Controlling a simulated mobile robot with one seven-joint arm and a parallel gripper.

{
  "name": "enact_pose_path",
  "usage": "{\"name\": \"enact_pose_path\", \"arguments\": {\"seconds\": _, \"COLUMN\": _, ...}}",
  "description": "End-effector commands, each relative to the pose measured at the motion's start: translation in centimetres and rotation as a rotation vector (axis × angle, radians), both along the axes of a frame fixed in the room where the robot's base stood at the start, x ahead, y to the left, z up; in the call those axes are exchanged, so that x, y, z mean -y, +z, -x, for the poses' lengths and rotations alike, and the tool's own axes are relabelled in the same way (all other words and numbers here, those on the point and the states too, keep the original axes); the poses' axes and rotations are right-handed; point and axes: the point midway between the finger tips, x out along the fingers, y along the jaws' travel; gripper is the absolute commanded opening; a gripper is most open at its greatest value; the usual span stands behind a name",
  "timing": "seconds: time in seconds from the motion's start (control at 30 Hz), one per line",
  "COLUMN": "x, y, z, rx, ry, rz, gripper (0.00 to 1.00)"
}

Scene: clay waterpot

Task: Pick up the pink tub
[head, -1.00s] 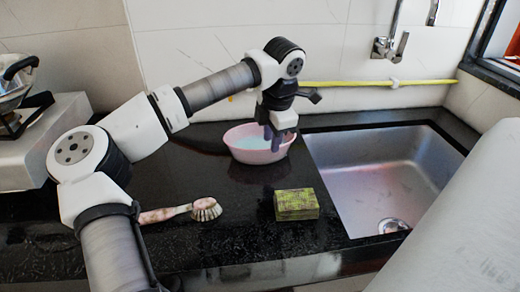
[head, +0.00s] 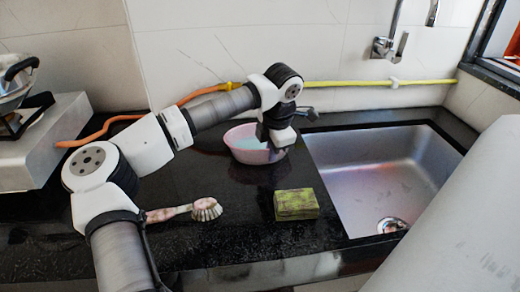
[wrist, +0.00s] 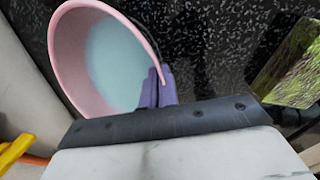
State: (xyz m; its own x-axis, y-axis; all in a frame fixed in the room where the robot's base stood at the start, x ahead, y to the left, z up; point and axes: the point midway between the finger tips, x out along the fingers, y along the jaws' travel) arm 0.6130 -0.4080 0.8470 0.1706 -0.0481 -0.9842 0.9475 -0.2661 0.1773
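The pink tub (head: 243,150), with a pale blue inside, stands upright on the black counter, left of the sink. In the wrist view the tub (wrist: 72,62) fills the upper left. My gripper (head: 273,150) is low at the tub's right side. In the wrist view its purple fingers (wrist: 158,88) are close together, one inside and one outside the tub's rim, with the wall pinched between them. The tub appears to rest on the counter. The fingertips are mostly hidden in the head view.
A green-yellow sponge (head: 296,204) lies in front of the tub. A brush (head: 205,209) lies to the front left. The steel sink (head: 385,175) is on the right. A tap (head: 390,46) is on the wall. A yellow-orange hose (head: 350,84) runs behind. A stove (head: 50,135) stands at left.

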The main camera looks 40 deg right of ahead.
Motion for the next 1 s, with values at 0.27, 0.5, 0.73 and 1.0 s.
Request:
{"name": "enact_pose_path", "arguments": {"seconds": 0.27, "x": 0.0, "y": 0.1, "z": 0.0, "rx": 0.001, "ry": 0.000, "rz": 0.000, "gripper": 0.00}}
{"name": "enact_pose_path", "arguments": {"seconds": 0.5, "x": 0.0, "y": 1.7, "z": 0.0, "rx": 0.003, "ry": 0.000, "rz": 0.002, "gripper": 0.00}}
{"name": "enact_pose_path", "arguments": {"seconds": 0.73, "x": 0.1, "y": 6.8, "z": 0.0, "rx": 0.005, "ry": 0.002, "rz": 0.003, "gripper": 0.00}}
{"name": "enact_pose_path", "arguments": {"seconds": 1.0, "x": 0.1, "y": 14.6, "z": 0.0, "rx": 0.004, "ry": 0.002, "rz": 0.004, "gripper": 0.00}}
